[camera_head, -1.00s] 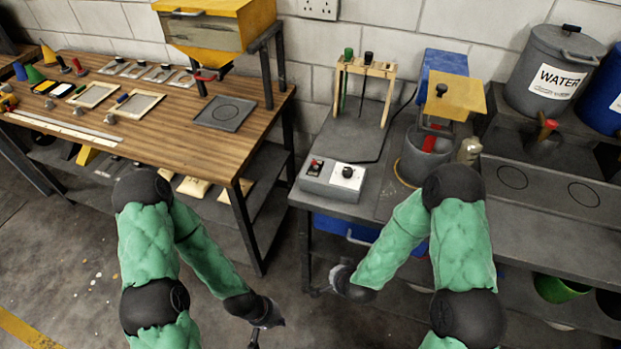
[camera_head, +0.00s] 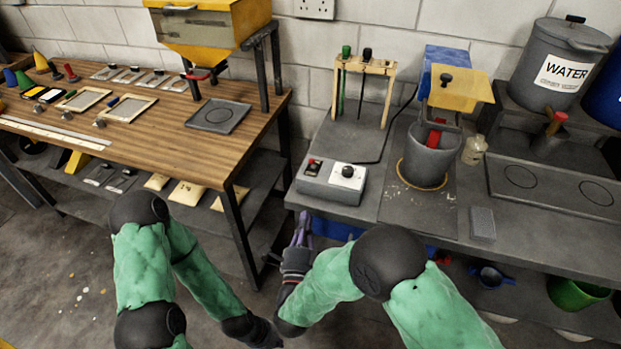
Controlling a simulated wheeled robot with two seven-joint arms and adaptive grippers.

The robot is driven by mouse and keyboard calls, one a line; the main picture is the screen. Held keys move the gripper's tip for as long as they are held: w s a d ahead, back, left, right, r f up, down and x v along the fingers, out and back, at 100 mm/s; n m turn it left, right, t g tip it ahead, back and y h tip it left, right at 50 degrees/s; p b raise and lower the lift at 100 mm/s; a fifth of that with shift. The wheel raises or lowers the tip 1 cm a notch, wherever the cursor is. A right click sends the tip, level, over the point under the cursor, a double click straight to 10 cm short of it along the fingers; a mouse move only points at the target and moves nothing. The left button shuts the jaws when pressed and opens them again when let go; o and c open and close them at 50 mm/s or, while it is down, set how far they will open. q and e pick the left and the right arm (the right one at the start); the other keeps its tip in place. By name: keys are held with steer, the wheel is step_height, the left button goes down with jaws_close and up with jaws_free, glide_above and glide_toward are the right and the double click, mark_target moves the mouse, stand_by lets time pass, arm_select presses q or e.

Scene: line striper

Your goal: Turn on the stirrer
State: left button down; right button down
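The stirrer (camera_head: 452,88) stands on the grey bench with a blue back, a yellow top and a red paddle reaching into a grey pot (camera_head: 428,160). A control box (camera_head: 318,187) sits at the bench's front left edge, with a small red switch (camera_head: 314,163) and a black knob on a white plate (camera_head: 348,173). My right gripper (camera_head: 303,222) points up just in front of and below this box, apart from the switch and knob; its finger gap is unclear. My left gripper (camera_head: 268,337) is low at the bottom, partly hidden by my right arm.
The wooden table (camera_head: 180,130) stands left, with a gap between it and the grey bench. A rack of tools (camera_head: 366,66) stands behind the control box. A small bottle (camera_head: 474,150) and a grey block (camera_head: 482,224) are right of the pot.

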mark_target(312, 164)
steer(key=shift+s+r, duration=0.1)
steer(key=shift+r, duration=0.05)
steer(key=b+x, duration=0.3)
steer(key=x, duration=1.1)
steer(key=shift+r, duration=0.1)
steer(key=shift+r+g+p, duration=0.2)
steer(key=shift+g+p, duration=0.1)
steer(key=shift+p, duration=0.3)
